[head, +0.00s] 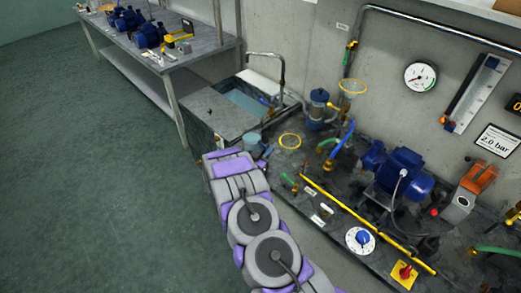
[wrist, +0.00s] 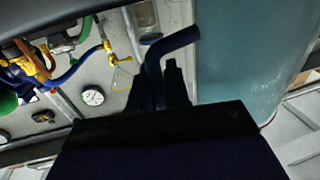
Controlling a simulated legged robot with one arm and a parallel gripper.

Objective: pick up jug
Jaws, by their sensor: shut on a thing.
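The jug (head: 252,139) shows in the head view as a small pale blue vessel just beyond the end of my arm, beside the sink. In the wrist view its translucent blue-green body (wrist: 237,55) fills the right side, with a dark blue bent handle (wrist: 176,41) to its left. My gripper (wrist: 172,85) is shut on the handle, and its dark fingers partly hide the lower part of it. In the head view my gripper (head: 264,156) is small and dark next to the jug. I cannot tell what is in the jug.
A sink with water (head: 243,101) and a curved tap (head: 281,68) lies behind the jug. The pump bench to the right carries a yellow hoop (head: 290,141), a yellow bar (head: 365,222), a blue pump (head: 400,170) and hoses. A workbench (head: 180,57) stands at the back left. The left floor is clear.

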